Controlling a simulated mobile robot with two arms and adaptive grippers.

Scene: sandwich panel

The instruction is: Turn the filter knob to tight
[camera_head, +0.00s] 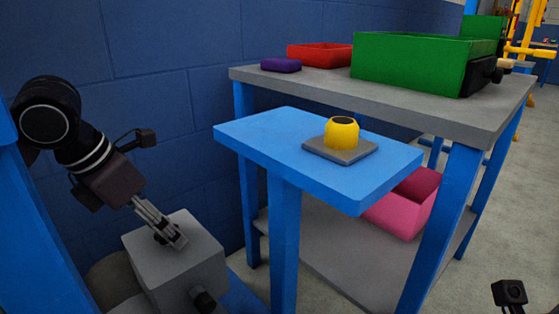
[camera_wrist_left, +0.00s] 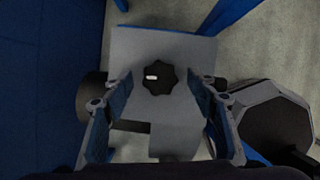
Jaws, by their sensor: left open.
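The filter knob (camera_wrist_left: 160,78) is black and lobed, with a short white mark on its left side in the left wrist view. It sits on the flat face of a grey housing (camera_wrist_left: 190,50), which is also a box at lower left in the head view (camera_head: 208,258). My left gripper (camera_wrist_left: 158,105) is open, its two fingers on either side of the knob in that view, with gaps to both. In the head view my left gripper (camera_head: 176,240) is over the housing's top and the knob is hidden there. Contact cannot be told.
A blue side table (camera_head: 270,135) holds a yellow ring-like part (camera_head: 341,133) on a grey plate. Behind it, a grey-topped bench (camera_head: 420,105) carries a green bin (camera_head: 410,62), a red tray (camera_head: 318,55) and a purple block (camera_head: 281,65). A blue wall stands behind.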

